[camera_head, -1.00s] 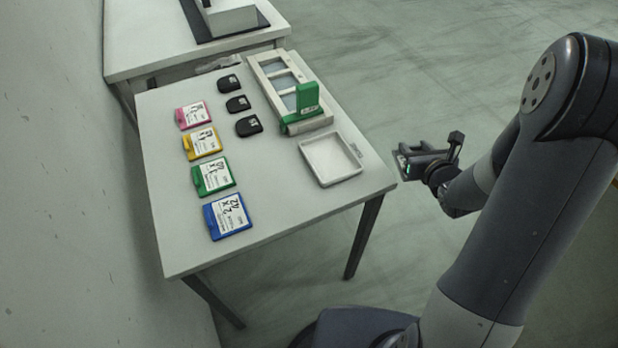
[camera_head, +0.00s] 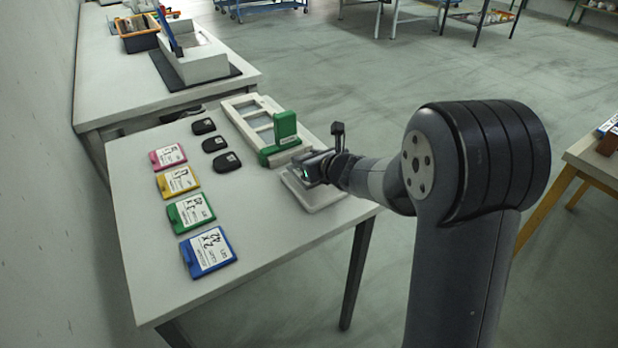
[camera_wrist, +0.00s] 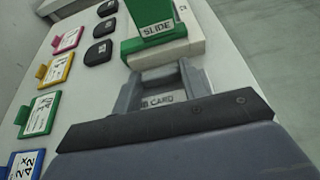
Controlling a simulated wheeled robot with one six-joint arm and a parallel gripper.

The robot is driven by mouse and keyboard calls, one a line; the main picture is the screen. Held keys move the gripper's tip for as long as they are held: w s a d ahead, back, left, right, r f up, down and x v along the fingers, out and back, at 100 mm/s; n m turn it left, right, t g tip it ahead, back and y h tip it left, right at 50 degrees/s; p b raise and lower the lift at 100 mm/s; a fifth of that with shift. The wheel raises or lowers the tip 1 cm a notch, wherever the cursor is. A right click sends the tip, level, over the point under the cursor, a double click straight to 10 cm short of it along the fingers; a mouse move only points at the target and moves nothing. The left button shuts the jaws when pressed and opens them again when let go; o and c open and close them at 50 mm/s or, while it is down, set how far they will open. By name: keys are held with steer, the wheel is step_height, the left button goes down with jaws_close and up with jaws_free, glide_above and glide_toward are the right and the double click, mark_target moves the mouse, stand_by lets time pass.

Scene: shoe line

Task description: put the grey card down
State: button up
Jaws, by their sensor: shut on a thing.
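My gripper (camera_head: 306,172) is low over the white tray (camera_head: 322,204) at the table's right edge and hides part of it. In the wrist view the fingers (camera_wrist: 158,80) are spaced apart, with a grey surface (camera_wrist: 162,99) between them bearing the partly hidden letters "B CARD". I take the gripper to be shut on the grey card, but the card's outline is not clear. I cannot tell whether the card touches the tray.
A white frame (camera_head: 243,112) with a green upright block (camera_head: 285,129), labelled "SLIDE" in the wrist view, stands just beyond the tray. Three black pieces (camera_head: 214,144) and pink, yellow, green and blue cards (camera_head: 207,250) lie to the left. Bare tabletop lies front-centre.

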steer(key=shift+f+b, duration=0.5)
steer(key=shift+f, duration=1.6)
steer(key=shift+f+b, duration=0.2)
steer(key=shift+b, duration=0.1)
steer(key=o, duration=1)
steer(key=shift+r, duration=0.1)
steer(key=shift+c, duration=0.2)
steer(key=shift+r+p, duration=0.1)
steer(key=shift+p, duration=0.2)
steer(key=shift+s+d+r, duration=0.1)
steer(key=shift+r, duration=0.05)
steer(key=v, duration=1.1)
steer(key=shift+s+d, duration=0.25)
steer(key=shift+r, duration=0.1)
